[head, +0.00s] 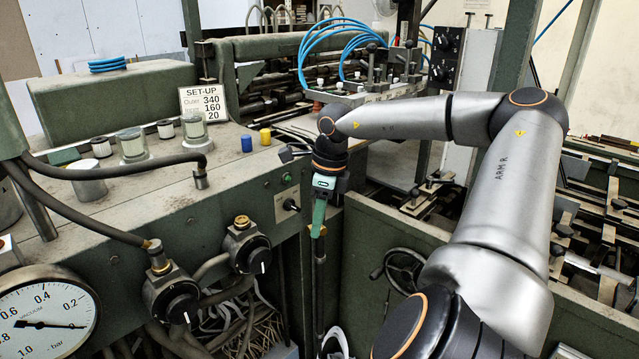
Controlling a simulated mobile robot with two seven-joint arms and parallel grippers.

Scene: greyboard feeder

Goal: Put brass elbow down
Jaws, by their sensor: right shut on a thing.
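My right gripper (318,232) points down in the middle of the head view, in front of the right end of the green machine panel. Its green fingers are shut. A small brass-coloured piece (322,231), which I take for the brass elbow, shows at the fingertips. It is mostly hidden and too small to tell its shape or tilt. It appears held in the air, with a dark upright rod behind and below it. My left gripper is not in view.
The grey ledge (225,150) carries a SET-UP sign (204,103), glass jars, a blue cap (246,144) and a yellow cap (265,137). Black hoses and valve knobs (247,248) stick out at left. A handwheel (405,270) is below right. A vacuum gauge (45,315) is at lower left.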

